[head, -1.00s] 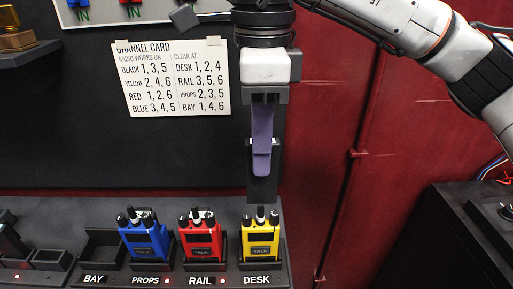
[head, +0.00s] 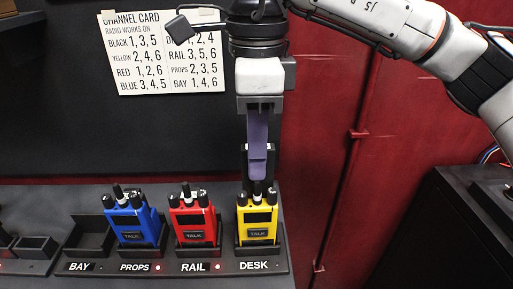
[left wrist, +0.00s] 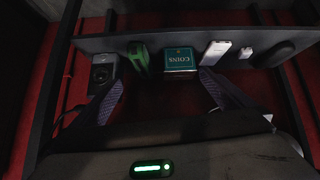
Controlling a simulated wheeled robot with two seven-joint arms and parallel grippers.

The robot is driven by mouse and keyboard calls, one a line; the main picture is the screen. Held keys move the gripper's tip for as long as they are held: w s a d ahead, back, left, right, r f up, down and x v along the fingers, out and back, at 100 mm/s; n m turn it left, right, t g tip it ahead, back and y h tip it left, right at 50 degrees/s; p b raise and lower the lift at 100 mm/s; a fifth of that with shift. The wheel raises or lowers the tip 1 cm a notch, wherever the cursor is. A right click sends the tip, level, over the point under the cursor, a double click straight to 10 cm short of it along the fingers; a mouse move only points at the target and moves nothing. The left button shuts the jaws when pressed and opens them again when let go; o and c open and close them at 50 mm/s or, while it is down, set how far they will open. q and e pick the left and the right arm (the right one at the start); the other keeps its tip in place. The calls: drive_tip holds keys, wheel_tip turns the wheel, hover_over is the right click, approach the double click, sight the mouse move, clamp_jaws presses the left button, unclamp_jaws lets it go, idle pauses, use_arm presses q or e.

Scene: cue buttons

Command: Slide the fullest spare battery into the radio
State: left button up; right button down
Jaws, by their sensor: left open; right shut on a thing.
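My right gripper (head: 258,174) points down, shut on a dark block (head: 271,163) that may be a battery. Its purple finger hides most of the block, and no charge marking shows. The block's lower end is just above or behind the top of the yellow radio (head: 257,222), and I cannot tell whether they touch. The yellow radio stands upright in the DESK slot. The red radio (head: 194,222) is in RAIL and the blue radio (head: 132,224) in PROPS. My left gripper (left wrist: 162,80) is open and empty in the left wrist view.
The BAY slot (head: 88,236) is empty. A channel card (head: 150,55) hangs on the dark panel, partly covered by my right arm. In the left wrist view, a shelf (left wrist: 120,40) holds a coins tin (left wrist: 179,60), a green object (left wrist: 139,58) and a white object (left wrist: 215,52).

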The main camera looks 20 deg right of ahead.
sight(256, 182)
drive_tip(key=shift+s+f, duration=0.1)
drive_tip(key=shift+f, duration=0.5)
drive_tip(key=shift+s+f+b, duration=0.15)
drive_tip(key=shift+f+b, duration=0.3)
drive_tip(key=shift+f, duration=0.05)
drive_tip(key=shift+s+f+b, duration=0.15)
drive_tip(key=shift+f+b, duration=0.3)
drive_tip(key=shift+f, duration=0.05)
drive_tip(key=shift+s+f+b, duration=0.2)
drive_tip(key=shift+f+b, duration=0.6)
drive_tip(key=shift+f, duration=0.3)
drive_tip(key=shift+w+a, duration=0.1)
drive_tip(key=shift+w, duration=0.25)
drive_tip(key=shift+w+f, duration=0.1)
drive_tip(key=shift+w, duration=0.05)
drive_tip(key=shift+r+h+p, duration=0.3)
drive_tip(key=shift+r+p, duration=0.25)
drive_tip(key=shift+p, duration=0.3)
drive_tip(key=shift+w+a+r+h+p, duration=0.1)
drive_tip(key=shift+r+h+p, duration=0.3)
drive_tip(key=shift+p, duration=0.45)
drive_tip(key=shift+r+p, duration=0.4)
